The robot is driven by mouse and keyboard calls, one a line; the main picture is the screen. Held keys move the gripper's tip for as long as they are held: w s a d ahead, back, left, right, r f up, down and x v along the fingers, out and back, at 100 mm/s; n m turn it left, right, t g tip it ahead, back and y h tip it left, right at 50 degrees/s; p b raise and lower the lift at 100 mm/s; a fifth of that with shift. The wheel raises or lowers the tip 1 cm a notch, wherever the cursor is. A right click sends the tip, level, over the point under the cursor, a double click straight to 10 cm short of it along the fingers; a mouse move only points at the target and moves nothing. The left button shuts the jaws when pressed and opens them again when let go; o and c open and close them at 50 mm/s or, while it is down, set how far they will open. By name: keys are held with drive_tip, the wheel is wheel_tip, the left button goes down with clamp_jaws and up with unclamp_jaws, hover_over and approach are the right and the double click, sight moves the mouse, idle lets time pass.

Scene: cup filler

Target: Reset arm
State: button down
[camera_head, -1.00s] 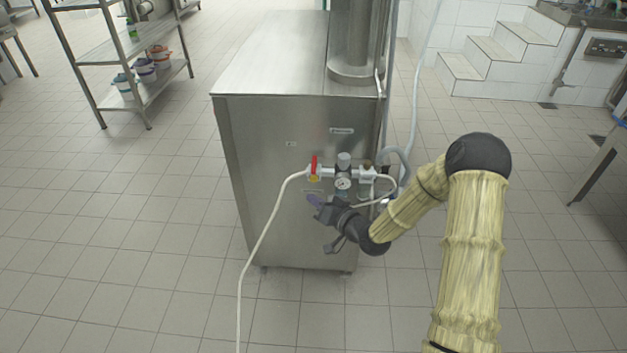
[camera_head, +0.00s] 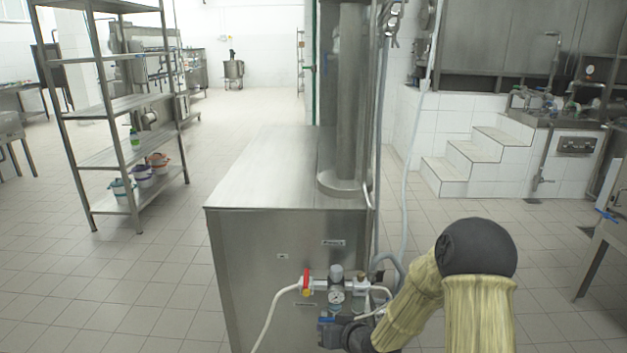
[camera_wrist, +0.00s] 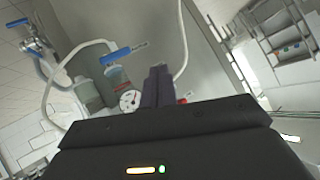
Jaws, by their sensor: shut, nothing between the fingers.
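My gripper (camera_head: 328,322) is low in the head view, in front of the steel cabinet (camera_head: 262,265), just below the valve assembly on its front. The assembly has a red-handled valve (camera_head: 306,281) and a round gauge (camera_head: 336,296). In the wrist view my gripper's fingers (camera_wrist: 158,75) are together with nothing between them. I cannot tell whether the fingers touch any fitting. My arm is bent, coming in from the lower right.
A white hose (camera_head: 277,312) hangs from the valve. A shelf rack (camera_head: 118,160) with small buckets stands at the left. White steps (camera_head: 470,160) and a steel table (camera_head: 605,235) are at the right. Tiled floor is open on both sides of the cabinet.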

drive_tip(key=s+d+r+m+g+h, duration=0.1)
drive_tip(key=s+d+r+g+h, duration=0.35)
drive_tip(key=s, duration=0.65)
drive_tip(key=s+d+r+m+g+h, duration=0.25)
drive_tip(key=s+d+r, duration=0.25)
drive_tip(key=s+d, duration=0.45)
wheel_tip(320, 180, up, 25)
drive_tip(key=s+a+p, duration=0.1)
drive_tip(key=s+p, duration=0.1)
drive_tip(key=p, duration=2.3)
drive_tip(key=shift+a+f+n, duration=0.15)
drive_tip(key=shift+a+n, duration=0.2)
drive_tip(key=shift+n, duration=0.1)
